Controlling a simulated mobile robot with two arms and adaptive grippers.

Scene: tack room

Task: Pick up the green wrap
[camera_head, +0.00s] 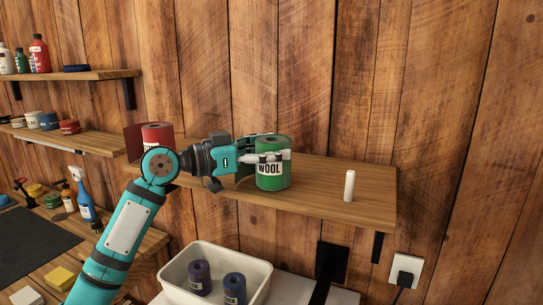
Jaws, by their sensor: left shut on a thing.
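The green wrap (272,180) is a roll with a white label reading WOOL. It is upright at the wooden wall shelf (330,196), in the middle of the picture. I cannot tell whether its base touches the board. My left gripper (271,156) reaches in from the left and is shut on the upper part of the green wrap, with a finger across its front. My right gripper is not in view.
A red wrap (157,133) stands left on the same shelf, partly behind my arm. A white cylinder (349,186) stands to the right. Below, a white bin (262,281) holds a purple roll (200,277) and a blue roll (235,288). Side shelves (92,75) hold bottles and tins.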

